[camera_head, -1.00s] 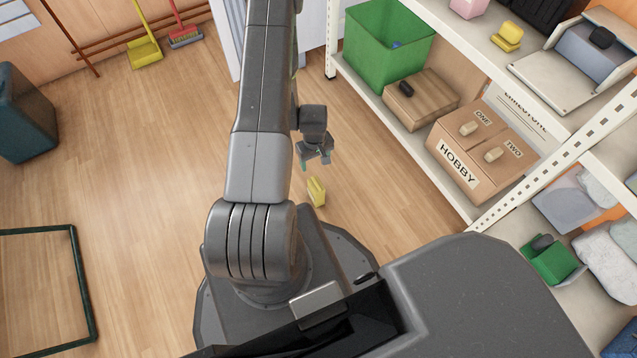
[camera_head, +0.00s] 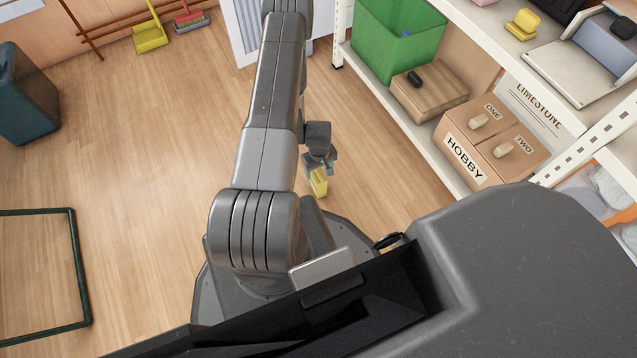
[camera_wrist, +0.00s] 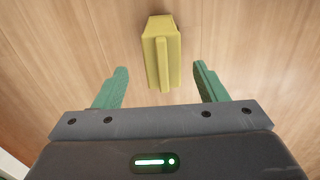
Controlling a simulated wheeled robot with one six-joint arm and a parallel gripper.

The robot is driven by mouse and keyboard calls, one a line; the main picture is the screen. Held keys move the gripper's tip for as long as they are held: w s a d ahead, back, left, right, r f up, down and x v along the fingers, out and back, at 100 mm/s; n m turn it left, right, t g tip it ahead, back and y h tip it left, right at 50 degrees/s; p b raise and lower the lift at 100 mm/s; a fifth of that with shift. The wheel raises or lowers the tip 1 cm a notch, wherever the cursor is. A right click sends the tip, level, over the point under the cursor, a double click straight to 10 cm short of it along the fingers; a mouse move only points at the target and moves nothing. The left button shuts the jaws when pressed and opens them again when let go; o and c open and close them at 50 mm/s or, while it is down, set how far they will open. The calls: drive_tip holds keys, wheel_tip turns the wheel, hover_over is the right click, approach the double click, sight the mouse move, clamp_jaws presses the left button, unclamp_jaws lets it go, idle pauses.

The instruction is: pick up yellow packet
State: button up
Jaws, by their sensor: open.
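The yellow packet (camera_head: 319,185) is on the wooden floor just in front of my base in the head view. In the wrist view the yellow packet (camera_wrist: 163,55) lies ahead of and between the two green fingers, with a raised ridge along its middle. My gripper (camera_head: 318,166) is close to it in the head view and overlaps its upper end there. In the wrist view my gripper (camera_wrist: 161,88) is open, with a finger to each side of the packet's near end and a gap on both sides.
A white shelf (camera_head: 402,120) stands to the right, holding a green bin (camera_head: 385,45), a wooden box (camera_head: 440,98) and a HOBBY carton (camera_head: 462,160). A dark green floor frame (camera_head: 78,265) lies at left. The floor between is clear.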

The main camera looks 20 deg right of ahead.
sight(319, 174)
wheel_tip(319, 174, down, 4)
drive_tip(key=shift+s+a+r+b, duration=0.1)
drive_tip(key=shift+a+r+b, duration=0.1)
drive_tip(key=shift+b, duration=0.3)
drive_tip(key=shift+r, duration=0.1)
clamp_jaws()
